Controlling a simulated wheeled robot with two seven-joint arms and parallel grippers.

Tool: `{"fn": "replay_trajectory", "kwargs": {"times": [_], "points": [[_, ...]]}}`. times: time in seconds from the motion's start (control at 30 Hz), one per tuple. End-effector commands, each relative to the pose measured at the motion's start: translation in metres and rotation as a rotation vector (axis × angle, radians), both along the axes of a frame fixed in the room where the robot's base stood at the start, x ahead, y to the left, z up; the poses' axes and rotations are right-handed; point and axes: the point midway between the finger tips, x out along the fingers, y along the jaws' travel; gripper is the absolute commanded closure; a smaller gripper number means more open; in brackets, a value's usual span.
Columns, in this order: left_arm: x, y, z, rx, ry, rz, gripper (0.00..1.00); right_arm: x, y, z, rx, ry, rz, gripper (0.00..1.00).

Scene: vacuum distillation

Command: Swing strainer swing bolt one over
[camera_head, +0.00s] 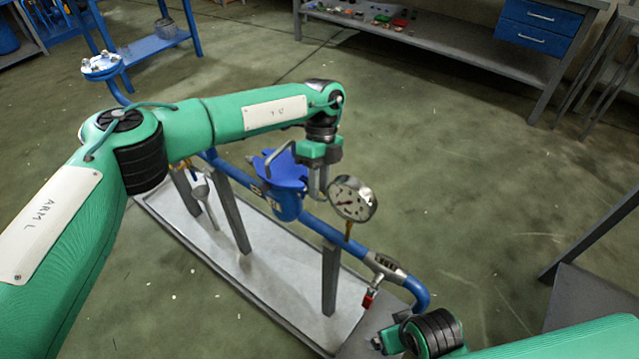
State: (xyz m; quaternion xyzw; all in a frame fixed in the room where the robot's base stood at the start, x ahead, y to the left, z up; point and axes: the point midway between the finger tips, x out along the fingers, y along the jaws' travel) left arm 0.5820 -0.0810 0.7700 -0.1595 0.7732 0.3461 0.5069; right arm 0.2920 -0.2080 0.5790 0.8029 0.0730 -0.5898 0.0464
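The blue strainer (287,206) sits in the blue pipe run near the picture's middle, with a blue top (283,172) and a dark curved handle. My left gripper (318,194) points down at the right edge of the strainer's top, between it and the pressure gauge. Its grey fingers look close together; whether they hold anything is unclear. I cannot make out swing bolt one; the gripper and wrist cover that side of the strainer. My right gripper (382,343) is low in the picture, near the pipe's right end, and only partly shown.
A round pressure gauge (352,199) stands close right of my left gripper. A red padlock (369,298) hangs by the pipe's right end. Grey posts (330,278) carry the pipe over a pale tray (262,285). A workbench (450,40) stands behind; the floor between is clear.

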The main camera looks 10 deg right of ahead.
Motion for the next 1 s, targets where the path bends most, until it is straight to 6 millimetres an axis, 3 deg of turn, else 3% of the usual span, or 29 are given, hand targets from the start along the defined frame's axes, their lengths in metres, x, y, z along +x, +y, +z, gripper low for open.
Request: {"fn": "replay_trajectory", "kwargs": {"times": [0.33, 0.47, 0.8, 1.0], "points": [[0.001, 0.0, 0.002, 0.0, -0.002, 0.001, 0.7, 0.002, 0.001, 0.004, 0.003, -0.011, 0.0, 0.0], [0.006, -0.002, 0.012, 0.0, -0.002, 0.001, 0.7, 0.0, 0.001, 0.004, 0.004, -0.008, 0.0, 0.0], [0.04, -0.01, 0.081, -0.001, -0.004, 0.002, 0.7, -0.005, 0.001, 0.005, 0.004, -0.002, 0.0, 0.0], [0.053, -0.014, 0.109, 0.0, -0.002, 0.002, 0.7, -0.004, 0.001, 0.006, 0.004, -0.004, 0.0, 0.0]]}}
